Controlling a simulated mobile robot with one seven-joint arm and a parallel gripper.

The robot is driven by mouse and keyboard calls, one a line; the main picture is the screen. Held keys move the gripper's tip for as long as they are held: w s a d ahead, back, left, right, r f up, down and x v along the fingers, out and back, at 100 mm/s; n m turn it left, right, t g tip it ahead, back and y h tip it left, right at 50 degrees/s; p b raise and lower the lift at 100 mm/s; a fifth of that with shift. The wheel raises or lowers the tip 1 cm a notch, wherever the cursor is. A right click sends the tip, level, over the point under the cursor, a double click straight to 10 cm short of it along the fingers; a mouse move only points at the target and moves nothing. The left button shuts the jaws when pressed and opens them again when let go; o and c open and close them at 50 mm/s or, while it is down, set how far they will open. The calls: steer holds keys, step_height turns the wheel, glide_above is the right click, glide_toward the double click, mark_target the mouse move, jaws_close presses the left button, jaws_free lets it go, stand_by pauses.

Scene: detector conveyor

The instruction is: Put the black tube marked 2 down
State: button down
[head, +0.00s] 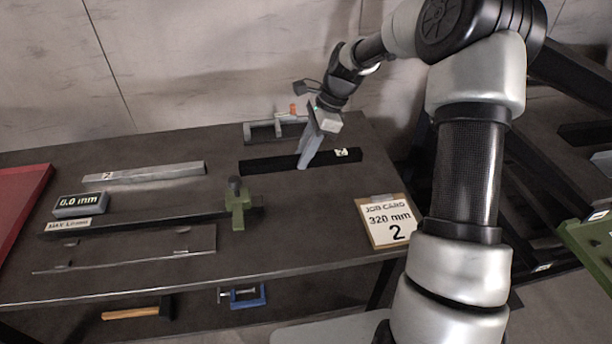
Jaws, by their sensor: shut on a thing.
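The black tube marked 2 (272,164) is a long dark bar lying left to right at the back of the dark table (300,238). A small white label shows near its right end. My gripper (304,163) points down and is shut on the tube right of its middle. I cannot tell whether the tube touches the table or is held just above it. My fingers hide a short part of the tube.
Behind the tube stands a grey clamp-like fixture (262,131). A silver bar (145,173), a display reading 0.0 mm (79,204) and a rail with a green slider (239,206) lie left. A job card (386,220) reads 320 mm, 2. Table between tube and card is clear.

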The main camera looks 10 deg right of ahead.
steer(key=shift+f+b, duration=0.4)
steer(key=shift+f, duration=3.3)
steer(key=c, duration=1.5)
jaws_free()
steer(key=shift+f, duration=0.15)
steer(key=p+v, duration=0.1)
steer(key=v, duration=1.1)
